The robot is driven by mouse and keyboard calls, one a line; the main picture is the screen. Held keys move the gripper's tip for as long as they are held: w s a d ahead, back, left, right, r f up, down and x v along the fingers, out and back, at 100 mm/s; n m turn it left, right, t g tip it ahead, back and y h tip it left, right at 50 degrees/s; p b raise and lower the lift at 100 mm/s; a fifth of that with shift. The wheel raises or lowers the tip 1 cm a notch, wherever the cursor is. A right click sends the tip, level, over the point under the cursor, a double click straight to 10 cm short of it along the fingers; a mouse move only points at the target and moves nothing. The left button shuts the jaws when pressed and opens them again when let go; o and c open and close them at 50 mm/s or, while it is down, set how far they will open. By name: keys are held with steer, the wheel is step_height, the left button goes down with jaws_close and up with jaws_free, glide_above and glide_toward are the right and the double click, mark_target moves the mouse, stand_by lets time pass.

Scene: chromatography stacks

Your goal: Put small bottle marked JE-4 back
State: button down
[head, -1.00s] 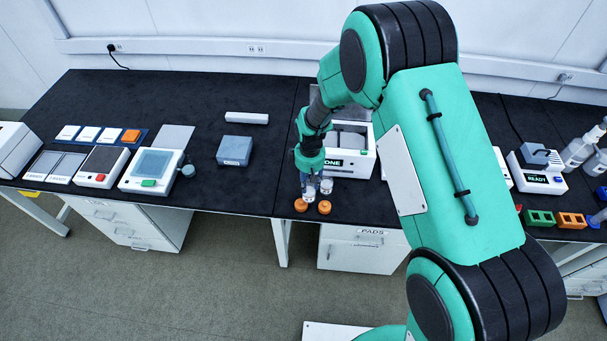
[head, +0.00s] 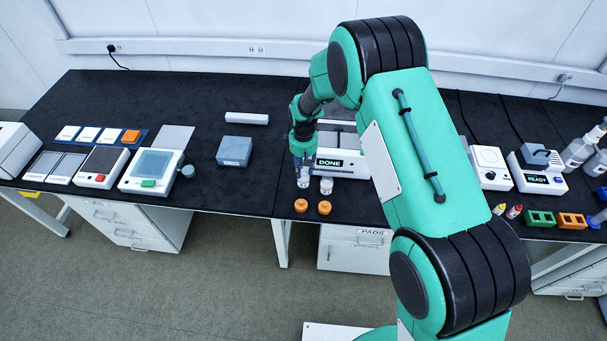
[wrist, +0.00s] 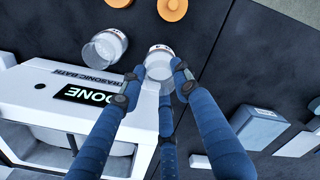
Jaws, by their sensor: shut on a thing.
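My gripper (head: 302,178) is shut on a small clear glass bottle (wrist: 159,60) with a white top face. The bottle stands between the fingertips in the wrist view, and its lower part shows below the fingers in the head view (head: 303,184). Its marking is too small to read. A second, similar small bottle (head: 326,186) stands just to its right; it also shows in the wrist view (wrist: 105,47). Two orange caps (head: 301,205) (head: 324,207) lie on the bench in front of the bottles. I cannot tell whether the held bottle touches the bench.
The white ultrasonic bath (head: 342,172), its display reading DONE, stands right behind the bottles. A grey-blue block (head: 234,151) lies to the left, with free black bench between. A device reading READY (head: 537,182) and coloured racks (head: 540,218) are far right. The bench's front edge is close.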

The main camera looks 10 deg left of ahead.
steer(key=shift+f, duration=1.65)
steer(key=shift+f, duration=0.15)
steer(key=c, duration=1.3)
jaws_free()
step_height(320, 180, up, 12)
steer(key=shift+r, duration=0.15)
